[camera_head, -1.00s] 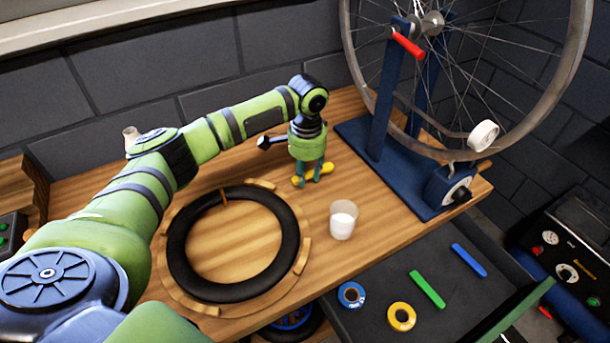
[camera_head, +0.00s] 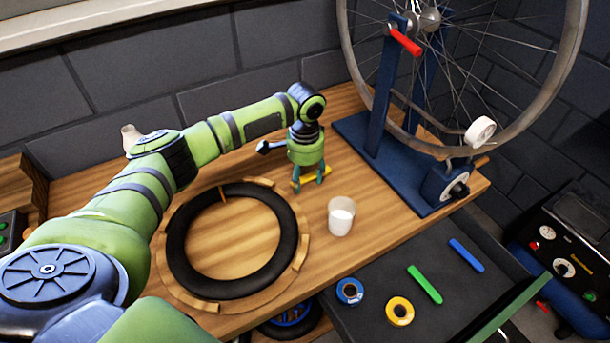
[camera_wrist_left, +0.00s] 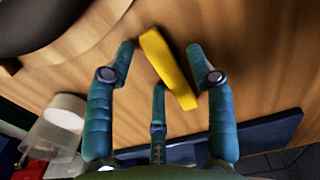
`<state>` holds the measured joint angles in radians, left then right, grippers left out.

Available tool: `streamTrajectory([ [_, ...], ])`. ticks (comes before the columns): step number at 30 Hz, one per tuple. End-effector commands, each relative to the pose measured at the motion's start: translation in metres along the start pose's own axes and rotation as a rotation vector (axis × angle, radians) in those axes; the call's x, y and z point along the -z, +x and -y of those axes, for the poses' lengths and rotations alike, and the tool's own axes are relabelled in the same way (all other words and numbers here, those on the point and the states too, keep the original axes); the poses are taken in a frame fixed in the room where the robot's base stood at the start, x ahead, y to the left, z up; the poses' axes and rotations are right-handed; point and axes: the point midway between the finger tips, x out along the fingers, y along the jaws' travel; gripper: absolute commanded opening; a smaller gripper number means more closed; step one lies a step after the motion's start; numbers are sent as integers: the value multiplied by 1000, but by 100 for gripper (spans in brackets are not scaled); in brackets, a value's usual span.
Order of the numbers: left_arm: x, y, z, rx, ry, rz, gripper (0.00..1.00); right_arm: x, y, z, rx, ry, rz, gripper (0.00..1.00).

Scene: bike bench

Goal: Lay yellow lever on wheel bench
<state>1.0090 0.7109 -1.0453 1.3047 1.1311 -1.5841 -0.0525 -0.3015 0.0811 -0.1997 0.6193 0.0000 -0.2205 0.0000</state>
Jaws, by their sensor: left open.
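The yellow lever (camera_head: 326,170) is on the wooden wheel bench (camera_head: 385,215), left of the truing stand. It appears to lie on the wood, partly hidden by my gripper in the head view. In the left wrist view the lever (camera_wrist_left: 168,68) lies slanted between my spread fingers, with visible gaps to the two side fingertips. My left gripper (camera_head: 307,182) is open, pointing down over the lever, its fingertips close to the bench top. My right gripper is in neither view.
A white cup (camera_head: 341,217) stands just right of my left gripper. A black tyre (camera_head: 178,262) lies on the bench to the left. The blue truing stand (camera_head: 420,190) holds a wheel at the back right. An open drawer (camera_head: 375,290) holds tape rolls and levers.

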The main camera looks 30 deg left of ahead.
Motion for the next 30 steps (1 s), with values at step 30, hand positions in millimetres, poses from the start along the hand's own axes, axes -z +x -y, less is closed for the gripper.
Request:
streamTrajectory([
  [30, 0, -121, 0, -1, 0, 0, 55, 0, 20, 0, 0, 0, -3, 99],
])
